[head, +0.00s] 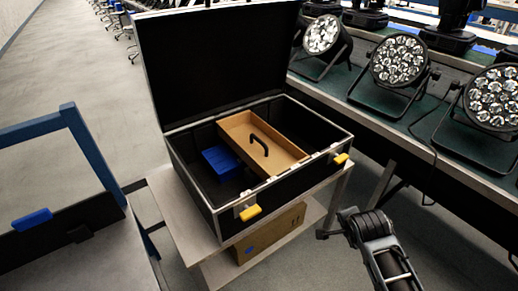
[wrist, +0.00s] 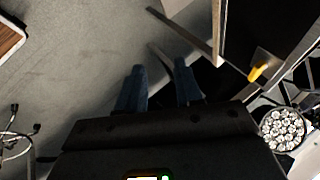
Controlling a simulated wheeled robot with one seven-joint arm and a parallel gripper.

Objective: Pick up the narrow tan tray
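The narrow tan tray (head: 241,127) lies inside an open black case (head: 205,196) in the head view. It runs across the case from the back left to the front right, and a dark arched handle (head: 259,144) stands at its middle. My gripper is to the right of the case and apart from it, low in the head view, where the fingers are hard to make out. In the wrist view its two blue fingers (wrist: 160,82) are spread with nothing between them. The tray does not show in the wrist view.
The case's raised lid (head: 220,60) stands behind the tray. A blue box (head: 222,162) lies beside the tray in the case. The case rests on a small table (head: 178,205) with a cardboard box (head: 275,236) below. Stage lights (head: 398,60) stand on a bench at right.

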